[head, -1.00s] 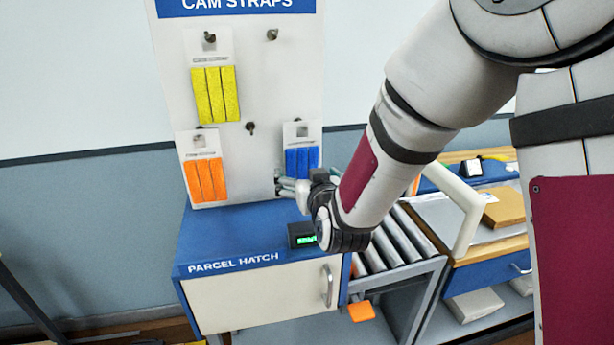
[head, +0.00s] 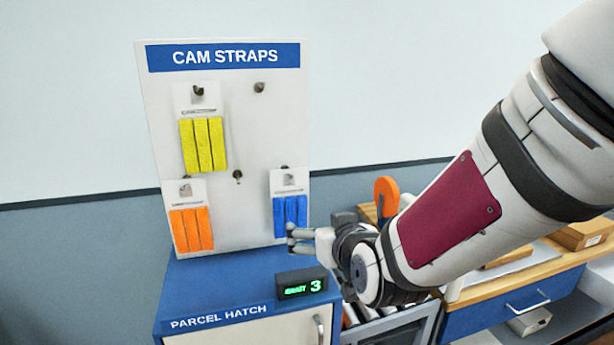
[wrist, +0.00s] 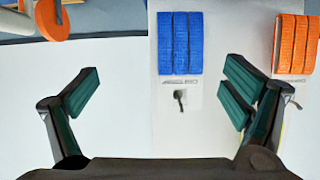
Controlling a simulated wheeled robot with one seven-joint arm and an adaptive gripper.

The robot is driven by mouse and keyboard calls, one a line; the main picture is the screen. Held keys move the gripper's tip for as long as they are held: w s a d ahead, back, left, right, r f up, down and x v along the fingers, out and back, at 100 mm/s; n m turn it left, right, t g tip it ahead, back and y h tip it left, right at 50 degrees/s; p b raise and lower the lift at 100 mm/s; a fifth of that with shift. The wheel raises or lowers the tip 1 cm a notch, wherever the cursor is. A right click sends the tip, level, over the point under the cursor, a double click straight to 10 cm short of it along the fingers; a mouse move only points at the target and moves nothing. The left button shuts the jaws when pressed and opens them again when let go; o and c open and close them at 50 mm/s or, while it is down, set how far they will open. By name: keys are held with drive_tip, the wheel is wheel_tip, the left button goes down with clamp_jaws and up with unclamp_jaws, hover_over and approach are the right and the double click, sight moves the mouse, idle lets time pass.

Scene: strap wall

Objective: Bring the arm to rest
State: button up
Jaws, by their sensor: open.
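My gripper (head: 297,240) is in front of the lower right part of the strap board, near the blue strap pack (head: 290,212). In the wrist view my gripper (wrist: 160,90) has its fingers wide apart with nothing between them. The blue strap pack (wrist: 180,45) hangs beyond the fingers on its peg, apart from them in that view. My arm reaches in from the right of the head view, bent at the wrist.
The board (head: 235,140) also holds a yellow pack (head: 203,145) and an orange pack (head: 190,229); two pegs are bare. A wooden-topped bench (head: 540,284) and an orange disc (head: 386,195) are at right.

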drive_tip(key=s+d+r+m+g+h, duration=0.1)
drive_tip(key=s+d+r+g, duration=0.1)
drive_tip(key=s+d, duration=0.6)
drive_tip(key=s+d+r+m+g+h, duration=0.1)
drive_tip(key=s+d+g, duration=0.4)
drive_tip(key=s, duration=1.1)
drive_tip(key=d+r+h, duration=0.1)
drive_tip(key=d+r, duration=0.1)
drive_tip(key=d, duration=0.1)
drive_tip(key=shift+s+m, duration=0.3)
drive_tip(key=shift+m, duration=0.1)
drive_tip(key=shift+c, duration=0.6)
